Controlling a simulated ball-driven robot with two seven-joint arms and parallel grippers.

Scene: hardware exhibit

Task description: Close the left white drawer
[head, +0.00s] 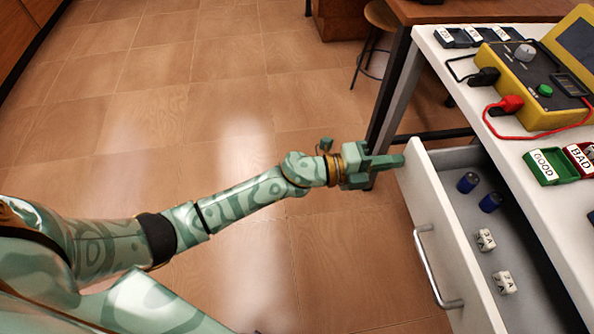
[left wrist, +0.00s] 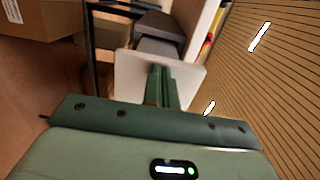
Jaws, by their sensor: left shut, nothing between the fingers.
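The white drawer (head: 440,225) is pulled out from under the white table at the right of the head view, its silver bar handle (head: 430,265) facing left. Two blue cylinders (head: 468,182) and two small white labelled blocks (head: 486,240) lie inside it. My left gripper (head: 398,161) is shut and empty, with its fingertips at the far end of the drawer's front panel. I cannot tell if they touch it. In the left wrist view the shut fingers (left wrist: 162,85) point at a white panel (left wrist: 190,78). My right gripper is out of view.
The white table (head: 545,180) carries a yellow meter (head: 535,85) with red and black leads, a green GOOD bin (head: 548,166) and a red BAD bin (head: 580,158). A stool (head: 383,18) stands behind. The tiled floor at left is clear.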

